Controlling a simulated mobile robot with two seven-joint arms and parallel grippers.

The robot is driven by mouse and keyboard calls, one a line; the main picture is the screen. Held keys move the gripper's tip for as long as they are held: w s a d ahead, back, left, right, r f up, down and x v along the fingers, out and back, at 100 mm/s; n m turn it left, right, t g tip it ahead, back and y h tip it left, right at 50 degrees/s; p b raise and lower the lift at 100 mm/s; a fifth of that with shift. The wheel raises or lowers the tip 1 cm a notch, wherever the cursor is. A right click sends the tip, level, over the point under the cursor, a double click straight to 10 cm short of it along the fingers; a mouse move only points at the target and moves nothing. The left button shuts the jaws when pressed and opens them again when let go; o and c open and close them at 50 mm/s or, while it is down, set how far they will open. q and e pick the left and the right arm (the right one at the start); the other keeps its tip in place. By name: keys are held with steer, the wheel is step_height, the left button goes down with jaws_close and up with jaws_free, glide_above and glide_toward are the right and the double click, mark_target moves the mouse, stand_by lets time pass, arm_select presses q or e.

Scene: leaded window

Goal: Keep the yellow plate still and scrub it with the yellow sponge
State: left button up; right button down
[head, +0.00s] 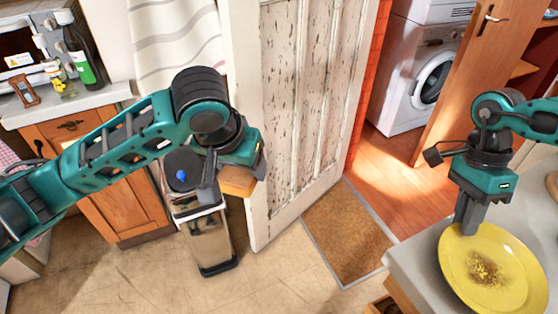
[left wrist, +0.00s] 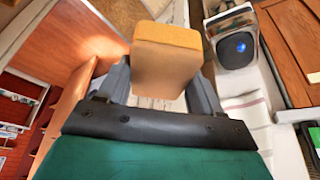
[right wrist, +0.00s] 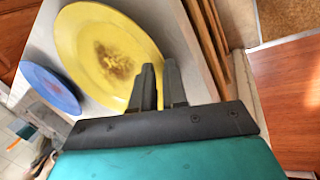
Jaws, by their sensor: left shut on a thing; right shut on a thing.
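The yellow plate (head: 505,258) lies on the counter at the lower right of the head view, with a brown crumbly stain in its middle. My right gripper (head: 465,228) is shut on the plate's rim; the right wrist view shows its fingers (right wrist: 158,88) at the edge of the plate (right wrist: 85,30). My left gripper (head: 232,182) is shut on the yellow sponge (head: 238,181), a block held in the air over the floor, far to the left of the plate. The left wrist view shows the sponge (left wrist: 166,58) between the fingers.
A blue plate (right wrist: 50,87) lies beside the yellow plate in the right wrist view. A bin (head: 207,235) stands below my left gripper. A worn white door (head: 300,100) and a doormat (head: 347,232) lie between the bin and the counter (head: 410,262).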

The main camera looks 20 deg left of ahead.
arm_select(q)
steer(key=s+d+r+m+h, duration=0.1)
steer(key=d+r+m, duration=0.2)
steer(key=d, duration=0.7)
steer(key=s+d+r+m+g+h, duration=0.1)
steer(key=d+r+m, duration=0.2)
steer(key=d, duration=0.7)
steer(key=s+d+r+m+h, duration=0.1)
steer(key=d+r+m, duration=0.2)
steer(key=d, duration=0.7)
glide_above(492, 268)
steer(key=a, duration=0.1)
step_height(492, 268, down, 6)
steer(key=shift+s+a+f, duration=0.1)
steer(key=shift+s+f, duration=0.05)
steer(key=shift+f, duration=0.75)
steer(key=shift+s+d+f, duration=0.1)
steer(key=shift+s+f, duration=0.1)
steer(key=shift+f, duration=0.75)
steer(key=shift+s+a+f, duration=0.1)
steer(key=shift+s+f, duration=0.05)
steer(key=shift+f, duration=0.75)
steer(key=shift+f, duration=0.65)
